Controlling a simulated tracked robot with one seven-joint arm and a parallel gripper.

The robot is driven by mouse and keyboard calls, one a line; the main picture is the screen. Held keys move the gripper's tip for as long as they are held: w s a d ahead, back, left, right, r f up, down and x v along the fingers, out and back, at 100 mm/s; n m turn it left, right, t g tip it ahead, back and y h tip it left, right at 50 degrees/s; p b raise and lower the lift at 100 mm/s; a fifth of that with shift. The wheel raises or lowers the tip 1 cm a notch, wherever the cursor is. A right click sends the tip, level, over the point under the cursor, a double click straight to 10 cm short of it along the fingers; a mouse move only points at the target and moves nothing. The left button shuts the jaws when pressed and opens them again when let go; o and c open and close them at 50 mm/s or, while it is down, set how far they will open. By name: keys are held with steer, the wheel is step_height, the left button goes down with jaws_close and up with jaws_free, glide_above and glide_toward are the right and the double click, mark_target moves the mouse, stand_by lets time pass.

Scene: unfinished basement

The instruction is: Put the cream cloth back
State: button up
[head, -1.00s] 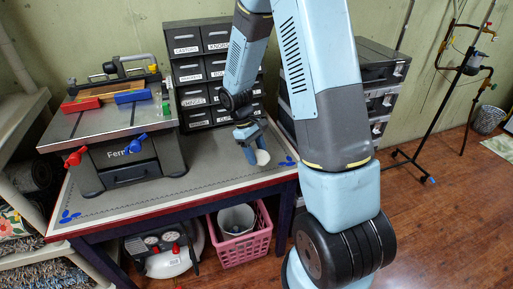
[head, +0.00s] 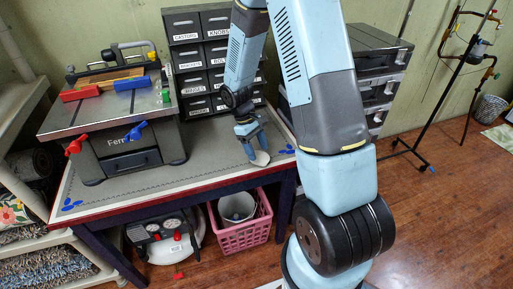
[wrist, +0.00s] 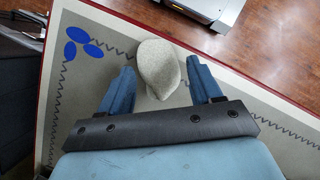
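The cream cloth (wrist: 158,66) is a small rounded, speckled piece in the wrist view. It narrows toward my gripper and seems to lie on the grey mat of the workbench. In the head view the cloth (head: 261,159) shows as a pale patch near the bench's front right corner. My gripper (wrist: 159,64) is open, with one blue finger on each side of the cloth and a gap on both sides. In the head view my gripper (head: 255,148) points down over the bench at the cloth; its far side is hidden.
The bench (head: 190,182) has a red edge and blue corner marks. A grey table machine (head: 130,160) stands at its left and labelled drawers (head: 198,75) at the back. Under it are a pink crate (head: 243,236) and a compressor (head: 165,240). A metal stand (head: 440,100) is at right.

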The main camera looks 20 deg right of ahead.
steer(key=o, duration=0.4)
steer(key=shift+c, duration=0.2)
steer(key=shift+r, duration=0.15)
steer(key=v, duration=1.3)
steer(key=shift+r, duration=0.2)
steer(key=shift+w, duration=0.1)
steer(key=s+d+r+m+t+y, duration=0.1)
steer(key=s+r+m+t, duration=0.1)
steer(key=s+r, duration=0.35)
steer(key=s+d+r+m+t, duration=0.1)
steer(key=s+r+t, duration=0.15)
steer(key=r, duration=0.65)
steer(key=s+r+m+t, duration=0.2)
steer(key=s+r, duration=0.2)
steer(key=s, duration=0.4)
steer(key=s+d+r+m+t+y, duration=0.1)
steer(key=s+r+t, duration=0.2)
steer(key=s, duration=0.5)
steer(key=shift+r+m+y, duration=0.3)
steer(key=shift+r+m, duration=0.1)
steer(key=shift+r, duration=0.25)
